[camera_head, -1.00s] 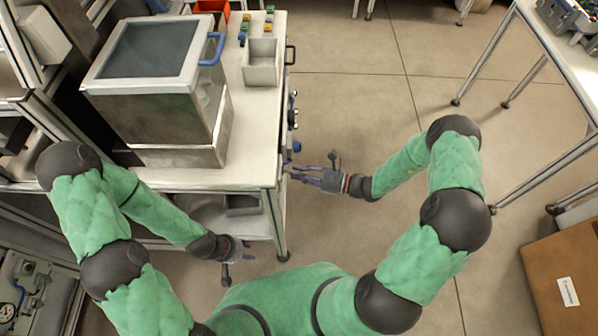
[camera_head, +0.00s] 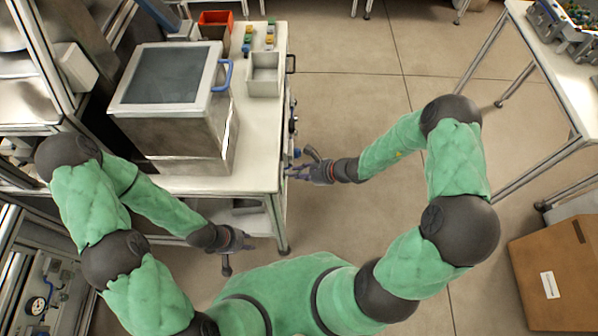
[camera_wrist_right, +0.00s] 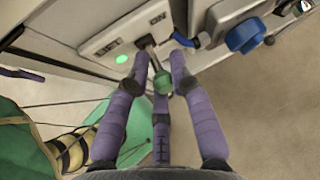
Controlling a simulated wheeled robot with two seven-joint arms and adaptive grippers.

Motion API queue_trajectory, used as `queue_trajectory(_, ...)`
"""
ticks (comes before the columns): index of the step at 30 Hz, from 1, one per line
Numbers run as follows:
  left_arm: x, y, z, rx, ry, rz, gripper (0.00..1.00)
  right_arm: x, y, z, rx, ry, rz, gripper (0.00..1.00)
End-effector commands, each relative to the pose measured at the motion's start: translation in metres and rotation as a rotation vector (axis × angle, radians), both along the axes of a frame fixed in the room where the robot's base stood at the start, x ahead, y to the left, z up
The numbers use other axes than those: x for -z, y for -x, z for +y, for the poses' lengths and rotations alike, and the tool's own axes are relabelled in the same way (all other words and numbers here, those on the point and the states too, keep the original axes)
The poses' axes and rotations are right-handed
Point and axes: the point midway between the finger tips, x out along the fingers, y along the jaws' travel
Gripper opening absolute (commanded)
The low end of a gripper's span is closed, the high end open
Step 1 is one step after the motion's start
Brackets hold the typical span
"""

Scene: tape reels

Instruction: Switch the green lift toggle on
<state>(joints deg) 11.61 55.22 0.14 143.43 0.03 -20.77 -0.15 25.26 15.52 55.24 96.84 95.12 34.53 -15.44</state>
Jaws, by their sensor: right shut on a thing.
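The green lift toggle (camera_wrist_right: 161,82) has a green tip and a dark lever, in the middle of the right wrist view. It comes out of a pale panel (camera_wrist_right: 110,36) on the bench front, beside a lit green lamp (camera_wrist_right: 121,59). My right gripper (camera_wrist_right: 161,74) has its purple fingers closed around the toggle. In the head view my right gripper (camera_head: 297,171) is at the bench's right side, where the toggle is too small to make out. My left gripper (camera_head: 245,241) hangs empty in front of the bench; its finger opening is unclear.
A blue knob (camera_wrist_right: 244,36) and a blue lever (camera_wrist_right: 183,39) sit close beside the toggle. The bench (camera_head: 262,130) carries a steel box with a glass lid (camera_head: 170,78), a metal tray (camera_head: 264,83) and a red bin (camera_head: 215,20). The floor (camera_head: 345,110) right of the bench is clear.

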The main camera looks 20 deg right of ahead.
Motion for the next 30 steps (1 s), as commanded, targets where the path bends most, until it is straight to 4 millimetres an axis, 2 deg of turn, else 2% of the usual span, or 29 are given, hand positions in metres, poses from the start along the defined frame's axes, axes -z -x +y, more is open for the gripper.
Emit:
queue_trajectory(1, -0.0013, 0.0000, -0.0001, 0.000, 0.000, 0.000, 0.34, -0.0017, -0.0047, -0.0051, 0.011, 0.022, -0.001, 0.00)
queue_trajectory(17, -0.0023, 0.0001, 0.0000, 0.000, 0.000, 0.000, 0.34, -0.0015, -0.0055, -0.0061, 0.014, 0.049, 0.008, 0.00)
queue_trajectory(18, -0.0023, 0.0001, 0.0000, 0.000, 0.000, 0.000, 0.34, -0.0015, -0.0055, -0.0061, 0.014, 0.049, 0.008, 0.28)
queue_trajectory(20, -0.0023, 0.0001, 0.0000, 0.000, 0.000, 0.000, 0.34, -0.0017, -0.0053, -0.0057, 0.013, 0.048, 0.008, 0.44)
queue_trajectory(30, -0.0027, -0.0001, 0.0000, 0.000, 0.000, 0.000, 0.34, -0.0023, -0.0018, -0.0029, 0.006, 0.042, 0.010, 0.44)
